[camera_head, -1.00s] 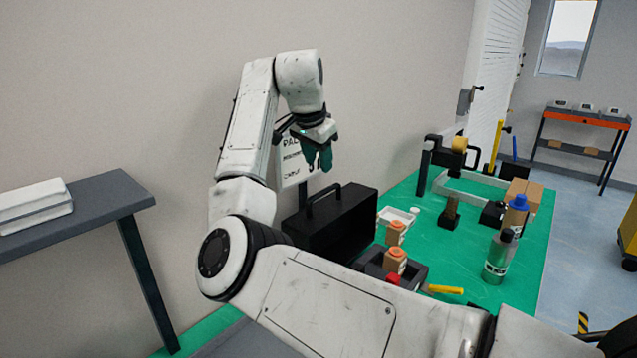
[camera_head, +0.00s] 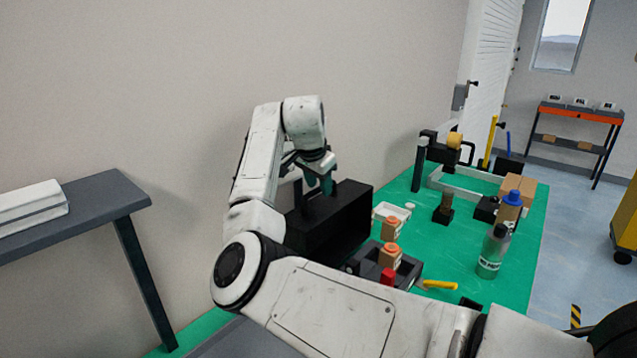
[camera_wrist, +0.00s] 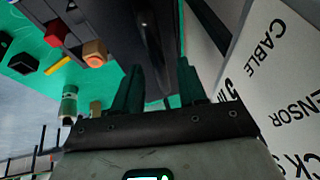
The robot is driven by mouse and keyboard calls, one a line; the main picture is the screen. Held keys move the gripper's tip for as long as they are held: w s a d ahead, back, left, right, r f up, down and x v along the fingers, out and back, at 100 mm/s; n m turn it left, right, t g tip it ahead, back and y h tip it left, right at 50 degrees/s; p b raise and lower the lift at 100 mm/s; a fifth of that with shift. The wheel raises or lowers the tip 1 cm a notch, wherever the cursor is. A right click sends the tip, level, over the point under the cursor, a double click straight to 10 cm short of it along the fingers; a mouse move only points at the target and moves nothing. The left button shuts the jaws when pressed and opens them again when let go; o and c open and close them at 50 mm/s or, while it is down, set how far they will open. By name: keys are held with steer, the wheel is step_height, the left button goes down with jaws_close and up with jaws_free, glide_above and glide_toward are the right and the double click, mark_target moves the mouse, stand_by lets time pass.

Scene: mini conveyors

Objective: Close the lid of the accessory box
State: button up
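The black case with a top handle, which I take to be the accessory box (camera_head: 335,225), stands on the green mat against the wall in the head view. I cannot tell how its lid sits. My gripper (camera_head: 320,183) is just above its top, by the handle, with teal fingers pointing down. In the wrist view the fingers (camera_wrist: 158,85) are apart, and the dark handle bar (camera_wrist: 148,40) runs into the space between them. I cannot tell whether they touch it. My arm hides part of the case's left side.
A green bottle (camera_head: 493,250) and a yellow tool (camera_head: 440,284) are to the right. A printed sign (camera_wrist: 275,75) is close beside the gripper. A grey shelf (camera_head: 90,205) stands left.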

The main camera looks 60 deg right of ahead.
jaws_close()
stand_by(0.6)
